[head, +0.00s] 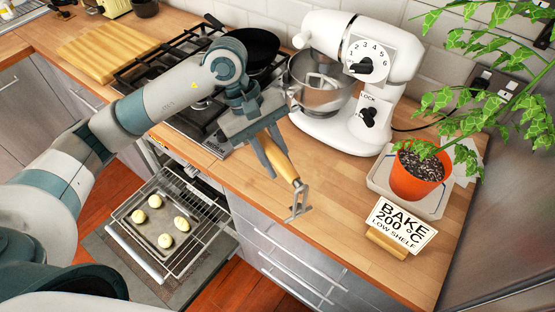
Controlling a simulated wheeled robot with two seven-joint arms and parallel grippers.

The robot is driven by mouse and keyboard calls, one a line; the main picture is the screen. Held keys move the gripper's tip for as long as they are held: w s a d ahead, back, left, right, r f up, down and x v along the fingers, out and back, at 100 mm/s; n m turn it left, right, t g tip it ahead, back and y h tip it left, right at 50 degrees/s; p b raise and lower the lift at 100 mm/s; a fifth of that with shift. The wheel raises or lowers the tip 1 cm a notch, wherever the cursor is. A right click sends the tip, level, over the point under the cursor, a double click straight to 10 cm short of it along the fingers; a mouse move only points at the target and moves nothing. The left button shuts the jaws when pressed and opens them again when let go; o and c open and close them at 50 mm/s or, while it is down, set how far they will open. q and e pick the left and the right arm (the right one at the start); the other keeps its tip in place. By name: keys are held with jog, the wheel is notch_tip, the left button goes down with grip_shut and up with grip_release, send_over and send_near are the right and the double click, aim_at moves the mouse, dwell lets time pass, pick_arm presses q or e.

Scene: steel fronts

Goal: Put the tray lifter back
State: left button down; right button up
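The tray lifter (282,160) has a wooden handle and a metal hooked end (299,202). My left gripper (268,148) is shut on its handle. The lifter hangs tilted in front of the worktop, with its metal end pointing down and to the right, near the worktop's front edge. Whether it touches the worktop I cannot tell. My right gripper is not in view.
A baking tray (137,229) with several dough pieces sits on the pulled-out rack (201,235) below. A stand mixer (331,112), hob (190,119) with a black pan (257,44), potted plant (415,180) and bake sign (402,222) stand on the worktop. Bare wood (345,200) lies before the mixer.

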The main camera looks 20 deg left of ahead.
pick_arm(q)
jog(key=shift+w+a+f+p, duration=0.15)
jog(key=shift+w+f, duration=0.25)
jog(key=shift+w, duration=0.25)
jog(key=shift+w+a+f+p, duration=0.15)
jog(key=shift+w+f, duration=0.25)
jog(key=shift+w, duration=0.2)
jog(key=shift+d, duration=0.1)
jog(key=shift+f+p, duration=1.2)
jog(key=shift+f, duration=0.7)
jog(key=shift+f, duration=0.15)
